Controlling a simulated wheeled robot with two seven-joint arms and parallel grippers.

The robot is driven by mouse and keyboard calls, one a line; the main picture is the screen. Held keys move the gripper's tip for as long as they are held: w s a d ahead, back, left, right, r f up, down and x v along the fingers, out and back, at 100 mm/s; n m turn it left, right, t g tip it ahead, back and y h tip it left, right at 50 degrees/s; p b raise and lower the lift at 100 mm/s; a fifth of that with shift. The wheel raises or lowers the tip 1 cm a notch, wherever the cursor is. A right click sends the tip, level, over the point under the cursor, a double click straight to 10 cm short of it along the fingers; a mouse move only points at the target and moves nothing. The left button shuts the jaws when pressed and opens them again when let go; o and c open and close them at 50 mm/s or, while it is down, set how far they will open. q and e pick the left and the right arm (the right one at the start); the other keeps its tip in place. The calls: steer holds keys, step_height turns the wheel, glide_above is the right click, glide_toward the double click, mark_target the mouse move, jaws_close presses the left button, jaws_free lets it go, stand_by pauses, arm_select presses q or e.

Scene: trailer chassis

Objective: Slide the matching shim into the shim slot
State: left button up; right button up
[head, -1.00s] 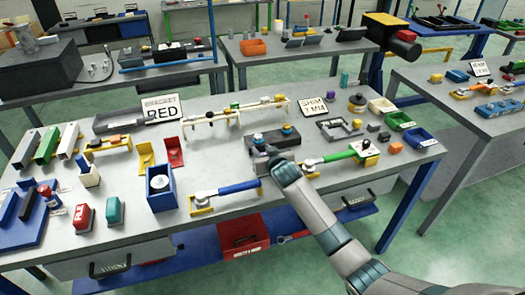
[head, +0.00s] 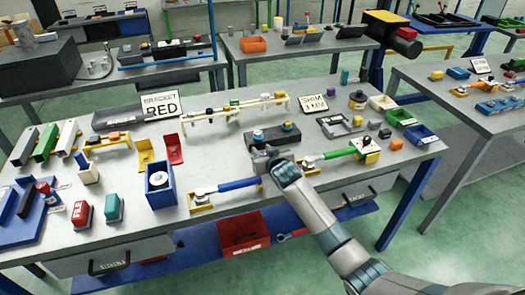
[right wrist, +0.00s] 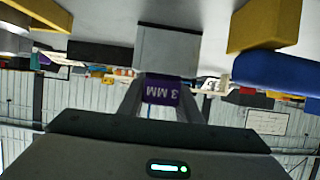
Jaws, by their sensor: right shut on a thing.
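My right gripper (head: 262,156) is above the front middle of the grey workbench (head: 235,150), just in front of a dark block (head: 272,135) with round knobs. In the right wrist view my right gripper (right wrist: 162,92) is shut on a shim with a purple tab (right wrist: 162,90) marked "3 MM", upside down in the picture. A plain grey piece (right wrist: 167,48) lies beyond the tab; it looks like the shim's plate. A sign (head: 314,97) at the back of the bench reads "SHIM" and a size in mm. I cannot make out the shim slot clearly. My left gripper is out of view.
A blue-handled tool (head: 228,184) lies left of my gripper, a green-handled one (head: 335,153) to the right. A grey frame (head: 335,128) and small blocks stand at the right. A yellow-and-white rail (head: 235,107) stands behind. A blue box (head: 158,190) stands left.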

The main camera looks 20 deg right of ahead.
stand_by(0.3)
steer(key=o, duration=1.7)
steer(key=shift+r, duration=0.1)
steer(key=shift+r+p, duration=3.35)
steer(key=shift+r, duration=0.05)
steer(key=shift+f, duration=0.1)
